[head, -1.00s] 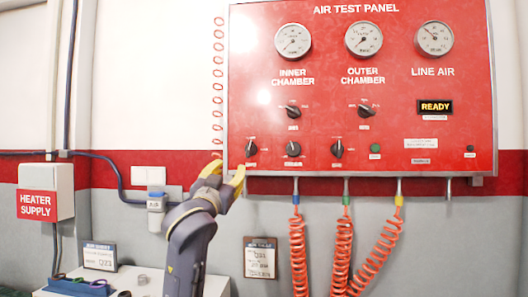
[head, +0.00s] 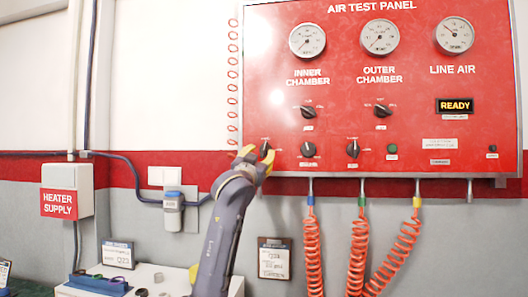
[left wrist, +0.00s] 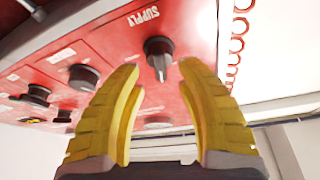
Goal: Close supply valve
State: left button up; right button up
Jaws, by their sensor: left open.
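The supply valve is a black knob (left wrist: 158,52) on the red panel, under the printed word SUPPLY in the left wrist view. In the head view this knob (head: 265,149) is at the panel's lower left corner, just above my gripper. My left gripper (head: 256,160) has yellow fingers and is open. In the left wrist view the fingers (left wrist: 158,75) stand on either side below the knob, with the knob beyond the gap between their tips. I cannot see any contact. My right gripper is not in view.
Another knob (head: 308,149) sits right of the gripper. Orange coiled hoses (head: 312,250) hang below. A heater supply box (head: 66,190) is on the left wall.

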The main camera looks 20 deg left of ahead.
aim_at(263, 151)
pick_arm(q)
jog(key=shift+x, duration=2.15)
grip_shut()
